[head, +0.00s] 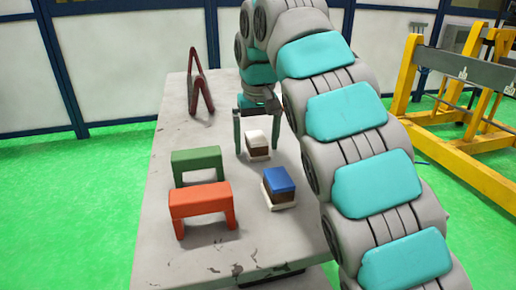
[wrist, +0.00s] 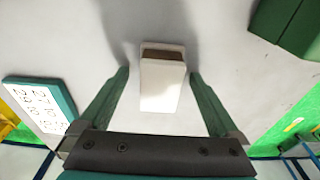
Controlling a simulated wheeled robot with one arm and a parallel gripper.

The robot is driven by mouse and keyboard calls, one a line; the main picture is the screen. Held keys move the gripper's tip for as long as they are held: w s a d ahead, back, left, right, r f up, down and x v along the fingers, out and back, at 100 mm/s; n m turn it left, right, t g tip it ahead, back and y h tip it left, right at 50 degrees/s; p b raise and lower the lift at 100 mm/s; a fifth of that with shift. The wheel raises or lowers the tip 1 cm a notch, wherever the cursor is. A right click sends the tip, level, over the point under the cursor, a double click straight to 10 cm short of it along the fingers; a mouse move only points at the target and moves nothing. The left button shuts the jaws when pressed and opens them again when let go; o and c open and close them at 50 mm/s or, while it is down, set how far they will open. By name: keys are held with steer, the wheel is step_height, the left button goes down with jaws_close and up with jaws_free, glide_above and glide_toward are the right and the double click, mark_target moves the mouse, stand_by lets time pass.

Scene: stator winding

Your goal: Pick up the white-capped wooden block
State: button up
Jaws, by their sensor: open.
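The white-capped wooden block (head: 257,140) stands upright on a pale pad on the grey table, with its brown wooden side facing the head camera. In the wrist view the white cap (wrist: 162,85) lies between the two fingers, with a brown strip at its upper end. My gripper (head: 263,142) is open, pointing down, with one green finger on each side of the block. In the wrist view the gripper (wrist: 160,72) shows a gap between each fingertip and the block. I cannot tell the exact fingertip height.
A blue-capped block (head: 280,183) stands nearer on the table (head: 165,258). A green arch (head: 197,158) and an orange arch (head: 203,198) stand to the left. A dark red A-shaped frame (head: 199,85) stands at the back. A white numbered card (wrist: 36,103) shows in the wrist view.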

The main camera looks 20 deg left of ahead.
steer(key=shift+c, duration=0.4)
steer(key=c, duration=1.4)
steer(key=shift+r, duration=0.15)
